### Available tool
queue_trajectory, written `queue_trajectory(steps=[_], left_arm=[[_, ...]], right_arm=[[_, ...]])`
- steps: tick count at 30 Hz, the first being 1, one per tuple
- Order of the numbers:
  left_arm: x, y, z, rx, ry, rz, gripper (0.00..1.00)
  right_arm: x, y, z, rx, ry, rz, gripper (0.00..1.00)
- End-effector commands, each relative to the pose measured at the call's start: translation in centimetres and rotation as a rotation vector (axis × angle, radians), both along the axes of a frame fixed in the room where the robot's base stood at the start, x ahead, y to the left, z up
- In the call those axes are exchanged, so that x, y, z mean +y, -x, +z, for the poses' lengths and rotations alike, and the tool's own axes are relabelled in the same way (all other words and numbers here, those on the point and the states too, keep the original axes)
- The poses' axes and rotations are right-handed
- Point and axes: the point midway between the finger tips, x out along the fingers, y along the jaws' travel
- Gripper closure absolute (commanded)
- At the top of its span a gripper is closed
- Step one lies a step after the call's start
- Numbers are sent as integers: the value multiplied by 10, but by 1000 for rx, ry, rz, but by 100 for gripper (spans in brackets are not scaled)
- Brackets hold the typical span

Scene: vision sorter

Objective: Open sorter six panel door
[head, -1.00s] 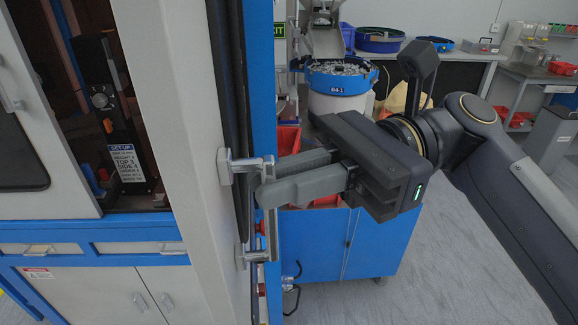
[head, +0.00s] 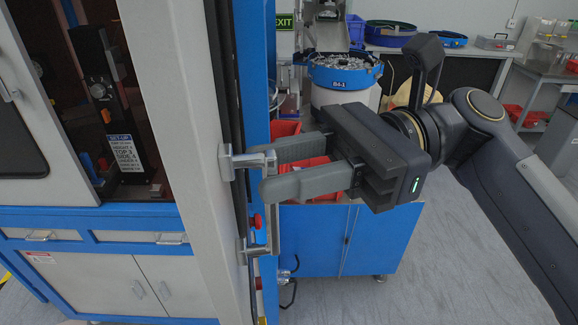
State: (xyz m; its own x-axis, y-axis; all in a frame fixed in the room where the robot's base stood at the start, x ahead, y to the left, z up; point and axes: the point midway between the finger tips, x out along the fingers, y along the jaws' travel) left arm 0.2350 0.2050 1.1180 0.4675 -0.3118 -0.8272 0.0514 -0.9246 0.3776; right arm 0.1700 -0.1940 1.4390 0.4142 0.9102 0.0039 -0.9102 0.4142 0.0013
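The sorter stands on the left, with a light grey and blue frame. A silver metal door handle (head: 247,161) sticks out from the grey post beside the blue door edge (head: 258,70). My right gripper (head: 268,172) comes in from the right. Its two grey fingers are apart, one above and behind, one lower and nearer the camera. The fingertips are close to the handle's outer end; I cannot tell whether they touch it. Nothing is seen clamped between them. A lower metal bracket (head: 252,248) is on the same post. My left gripper is not in view.
A blue cabinet (head: 335,242) with red bins (head: 285,130) stands behind the gripper. A blue-rimmed bowl feeder (head: 342,75) is above it. Tables with bins stand at the back right. Grey floor (head: 430,265) is clear at the lower right.

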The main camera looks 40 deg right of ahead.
Motion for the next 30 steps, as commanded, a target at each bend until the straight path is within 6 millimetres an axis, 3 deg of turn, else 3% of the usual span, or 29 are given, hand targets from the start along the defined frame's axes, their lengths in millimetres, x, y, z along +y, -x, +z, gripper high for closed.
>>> queue_trajectory(steps=[10,21,30], left_arm=[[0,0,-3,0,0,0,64],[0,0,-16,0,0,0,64],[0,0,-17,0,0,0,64]], right_arm=[[-4,3,-2,-1,1,6,69],[-58,27,-2,-1,2,4,69],[-71,33,-1,1,2,4,69]])
